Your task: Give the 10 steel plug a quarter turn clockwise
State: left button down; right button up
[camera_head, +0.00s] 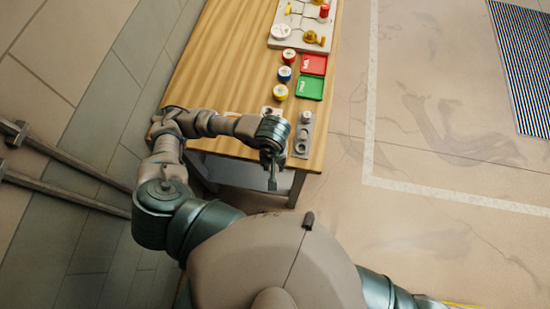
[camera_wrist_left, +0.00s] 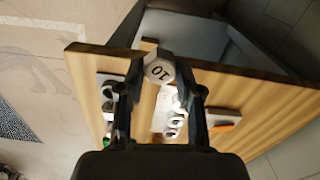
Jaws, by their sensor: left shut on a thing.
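The steel plug (camera_wrist_left: 159,70) marked 10 shows in the left wrist view as a pale round face, with the black number turned nearly upside down. It lies between the two dark fingers of my left gripper (camera_wrist_left: 161,62), which is shut on it near the table's front edge. In the head view my left gripper (camera_head: 271,165) is at the near end of the table, and the plug cannot be made out there. My right gripper is not in view.
On the wooden table (camera_head: 225,60) a grey holder (camera_head: 302,140) stands right of my left gripper. Farther back are a green tray (camera_head: 310,88), a red tray (camera_head: 314,64), several round coloured pieces and a pale board (camera_head: 292,40) with fittings. Floor right of the table is clear.

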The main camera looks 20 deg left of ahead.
pick_arm(q)
jog(key=shift+w+a+f+b, duration=0.2)
jog(key=shift+w+a+b, duration=0.9)
jog(key=shift+w, duration=0.1)
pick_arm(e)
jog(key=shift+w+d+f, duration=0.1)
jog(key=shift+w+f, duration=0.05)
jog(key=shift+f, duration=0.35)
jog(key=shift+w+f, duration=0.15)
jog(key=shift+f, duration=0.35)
pick_arm(q)
jog(key=shift+w+a, duration=0.3)
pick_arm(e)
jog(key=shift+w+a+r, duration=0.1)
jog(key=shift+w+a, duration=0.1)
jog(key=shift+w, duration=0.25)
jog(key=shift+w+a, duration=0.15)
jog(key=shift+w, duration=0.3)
pick_arm(q)
jog(key=shift+w+a+f+b, duration=0.1)
jog(key=shift+w+a+b, duration=0.1)
jog(key=shift+b, duration=0.25)
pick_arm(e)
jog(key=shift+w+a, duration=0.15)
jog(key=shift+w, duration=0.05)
